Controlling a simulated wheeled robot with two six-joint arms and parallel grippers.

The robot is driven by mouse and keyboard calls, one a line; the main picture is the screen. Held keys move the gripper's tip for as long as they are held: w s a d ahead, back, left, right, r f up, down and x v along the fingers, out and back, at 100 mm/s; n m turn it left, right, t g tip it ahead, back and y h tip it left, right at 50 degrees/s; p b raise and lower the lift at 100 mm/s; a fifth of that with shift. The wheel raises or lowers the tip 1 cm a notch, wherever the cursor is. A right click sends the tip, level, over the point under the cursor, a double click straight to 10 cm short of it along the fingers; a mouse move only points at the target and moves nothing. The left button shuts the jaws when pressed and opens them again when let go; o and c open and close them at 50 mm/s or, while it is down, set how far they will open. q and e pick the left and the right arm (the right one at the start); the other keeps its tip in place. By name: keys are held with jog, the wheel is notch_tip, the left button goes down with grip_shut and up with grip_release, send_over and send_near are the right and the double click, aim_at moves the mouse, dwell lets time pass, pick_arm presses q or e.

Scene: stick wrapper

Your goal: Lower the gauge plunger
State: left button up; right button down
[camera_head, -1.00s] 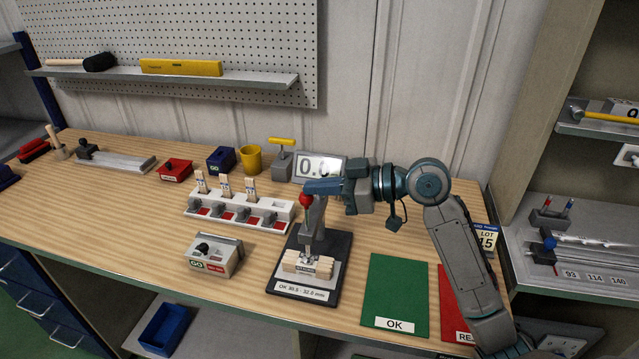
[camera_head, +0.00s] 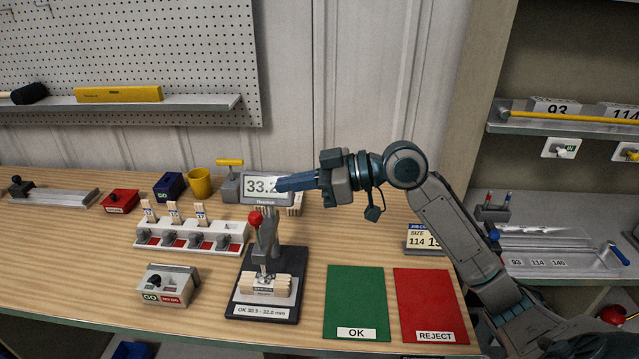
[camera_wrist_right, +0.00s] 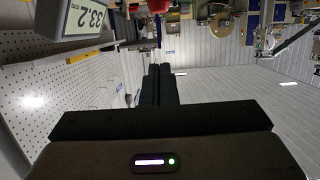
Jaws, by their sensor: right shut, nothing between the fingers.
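My left gripper is out of view.
A green OK mat (camera_head: 355,298) and a red REJECT mat (camera_head: 430,300) lie to the right. A white rack with several wooden pieces (camera_head: 190,237) and a GO/NO GO box (camera_head: 168,284) are at left. A yellow cup (camera_head: 199,184) stands behind.

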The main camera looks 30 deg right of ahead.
jog(key=shift+b+v, duration=1.2)
jog(key=shift+v, duration=1.3)
jog(key=shift+s+a, duration=0.1)
